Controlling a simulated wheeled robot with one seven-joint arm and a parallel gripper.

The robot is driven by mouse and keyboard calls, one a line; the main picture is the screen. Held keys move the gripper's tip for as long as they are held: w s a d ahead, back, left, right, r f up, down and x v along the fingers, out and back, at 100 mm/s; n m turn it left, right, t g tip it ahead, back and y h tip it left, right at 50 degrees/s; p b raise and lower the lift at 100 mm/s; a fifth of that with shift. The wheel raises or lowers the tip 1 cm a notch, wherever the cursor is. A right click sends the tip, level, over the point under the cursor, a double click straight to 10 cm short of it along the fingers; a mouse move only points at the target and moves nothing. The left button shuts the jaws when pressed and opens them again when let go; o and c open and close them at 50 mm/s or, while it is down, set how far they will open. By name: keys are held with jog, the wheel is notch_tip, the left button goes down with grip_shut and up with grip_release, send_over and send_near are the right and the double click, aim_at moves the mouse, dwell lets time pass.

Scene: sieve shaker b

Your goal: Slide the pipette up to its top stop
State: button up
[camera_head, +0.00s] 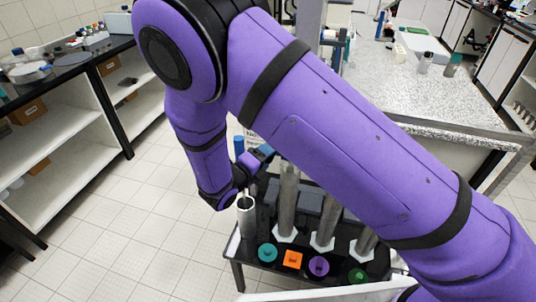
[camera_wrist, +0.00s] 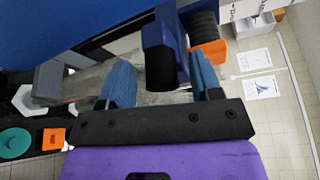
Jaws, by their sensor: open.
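My gripper (camera_wrist: 161,84) is open in the wrist view, with its two blue fingertips apart. A dark blue block with a black rounded end (camera_wrist: 160,62) shows between the fingertips; it appears to be part of the pipette's slide, but I cannot tell whether the fingers touch it. In the head view my gripper (camera_head: 258,160) is beside an upright blue cylinder (camera_head: 239,145). A grey open-topped tube (camera_head: 246,212) stands below it. My arm hides much of this area, and the pipette's full length and top stop cannot be made out.
A low black table (camera_head: 258,257) carries pale upright columns (camera_head: 288,200) and teal (camera_head: 267,253), orange (camera_head: 292,260), purple (camera_head: 318,266) and green (camera_head: 357,276) pieces. Shelving (camera_head: 90,130) stands left, with open tiled floor between. A speckled bench (camera_head: 400,95) is at the right.

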jog(key=shift+x, duration=0.85)
grip_shut()
notch_tip(320, 180, up, 35)
jog(key=shift+f, duration=0.15)
grip_release()
